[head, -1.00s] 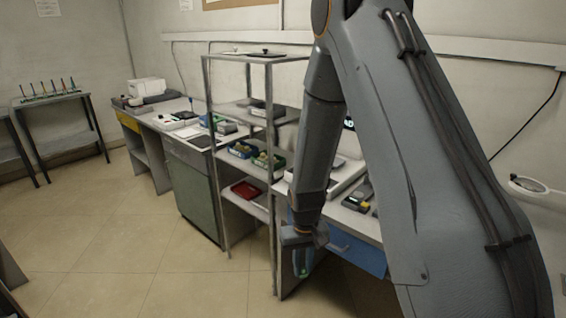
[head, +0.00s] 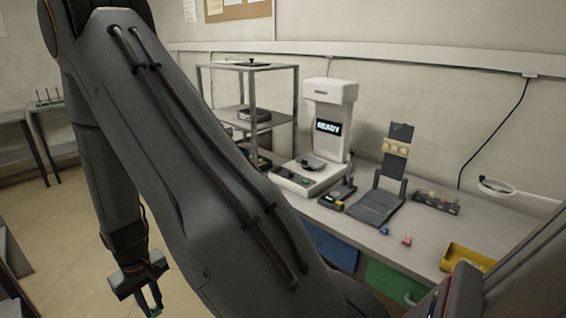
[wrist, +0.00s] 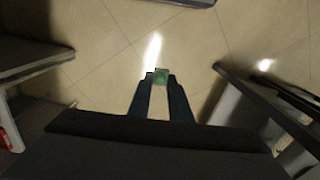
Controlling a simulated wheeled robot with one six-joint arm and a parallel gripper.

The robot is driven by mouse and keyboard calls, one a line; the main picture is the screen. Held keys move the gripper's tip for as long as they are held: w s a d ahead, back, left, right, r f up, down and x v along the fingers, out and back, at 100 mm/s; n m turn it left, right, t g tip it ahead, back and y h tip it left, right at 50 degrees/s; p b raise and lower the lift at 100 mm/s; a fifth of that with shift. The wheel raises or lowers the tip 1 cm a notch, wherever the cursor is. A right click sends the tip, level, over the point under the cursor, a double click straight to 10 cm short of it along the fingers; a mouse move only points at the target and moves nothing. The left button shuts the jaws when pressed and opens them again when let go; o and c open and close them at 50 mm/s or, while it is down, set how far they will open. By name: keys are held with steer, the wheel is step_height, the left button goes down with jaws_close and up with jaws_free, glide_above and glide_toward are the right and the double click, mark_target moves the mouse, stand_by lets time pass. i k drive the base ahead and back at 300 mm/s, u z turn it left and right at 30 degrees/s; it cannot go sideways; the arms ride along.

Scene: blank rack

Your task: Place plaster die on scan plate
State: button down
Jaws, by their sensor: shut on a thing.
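My gripper (head: 153,303) hangs low at the lower left of the head view, over the floor and away from the bench. The wrist view shows its two fingers shut on a small green block (wrist: 161,76), held at the fingertips. This block may be the plaster die; its shape is too small to confirm. The white scanner (head: 333,112) stands on the bench with READY on its display. A dark plate (head: 313,163), apparently the scan plate, sits on the scanner's base. I cannot tell whether anything lies on the plate.
A blue piece (head: 384,230) and a pink piece (head: 407,241) lie on the bench (head: 440,227) near a yellow tray (head: 466,259). A dark stand (head: 376,205) is right of the scanner. A shelf rack (head: 297,100) stands left of it.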

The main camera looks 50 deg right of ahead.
mark_target(312, 162)
steer(key=i, duration=2.2)
steer(key=z, duration=2.7)
